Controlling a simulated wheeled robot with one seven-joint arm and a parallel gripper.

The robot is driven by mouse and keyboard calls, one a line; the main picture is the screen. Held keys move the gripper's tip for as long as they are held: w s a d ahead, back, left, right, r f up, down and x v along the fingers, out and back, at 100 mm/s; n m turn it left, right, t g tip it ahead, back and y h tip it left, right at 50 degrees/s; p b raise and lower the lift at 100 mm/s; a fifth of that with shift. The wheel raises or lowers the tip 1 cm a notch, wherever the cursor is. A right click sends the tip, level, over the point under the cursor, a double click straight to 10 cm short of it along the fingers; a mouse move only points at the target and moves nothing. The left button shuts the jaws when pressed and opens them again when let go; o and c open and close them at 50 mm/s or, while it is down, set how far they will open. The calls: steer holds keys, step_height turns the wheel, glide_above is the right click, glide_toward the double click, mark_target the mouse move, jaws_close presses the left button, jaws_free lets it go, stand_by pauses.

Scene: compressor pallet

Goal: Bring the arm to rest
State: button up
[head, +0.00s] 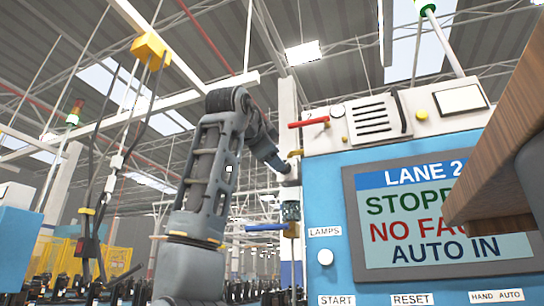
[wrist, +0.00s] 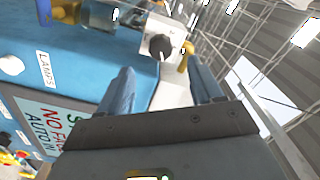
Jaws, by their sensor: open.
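In the head view my grey arm rises left of centre, bends at the top and reaches down right toward the left edge of the blue panel. Its end is small there, and I cannot make out the fingers. In the wrist view my gripper (wrist: 160,88) is open, its two blue-grey fingers apart with nothing held between them. Beyond the fingers are a white box with a black knob (wrist: 160,46) and a yellow handle (wrist: 187,56). I cannot tell whether a finger touches them.
The blue control panel (head: 325,200) has a screen (head: 440,212) reading LANE 2 and AUTO IN. A red lever (head: 309,122) and a blue lever (head: 266,227) stick out at its left. A brown board (head: 500,150) juts in at right. A yellow hoist block (head: 150,48) hangs upper left.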

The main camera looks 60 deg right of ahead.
stand_by(0.3)
